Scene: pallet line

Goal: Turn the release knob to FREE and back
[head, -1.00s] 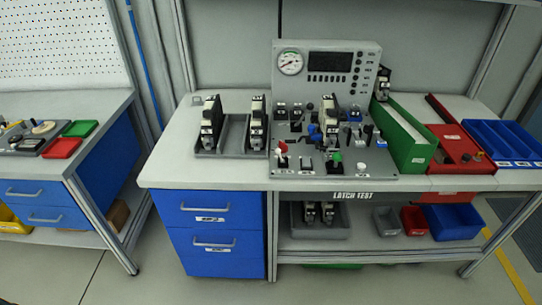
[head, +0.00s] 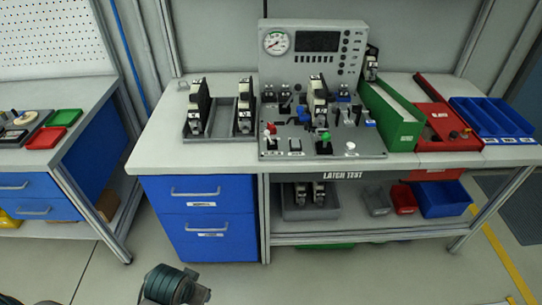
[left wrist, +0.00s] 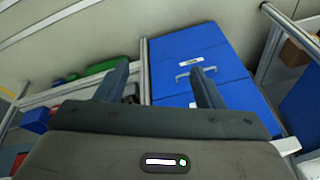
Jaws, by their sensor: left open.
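The latch test fixture stands on the bench in the head view, with a grey base plate (head: 369,144) and an upright panel with a gauge (head: 277,42) behind it. The plate carries a red-topped lever (head: 270,129), a green knob (head: 324,136), a white knob (head: 350,147) and blue parts. Which of these is the release knob I cannot tell; labels are too small to read. My left gripper (left wrist: 160,76) is open and empty in the left wrist view, facing the blue drawers, away from the fixture. My right gripper is not in view.
A grey rack (head: 215,126) with black units stands left of the fixture. A green bin (head: 394,114), a red box (head: 447,132) and a blue tray (head: 493,118) sit to the right. Blue drawers (head: 205,205) are under the bench.

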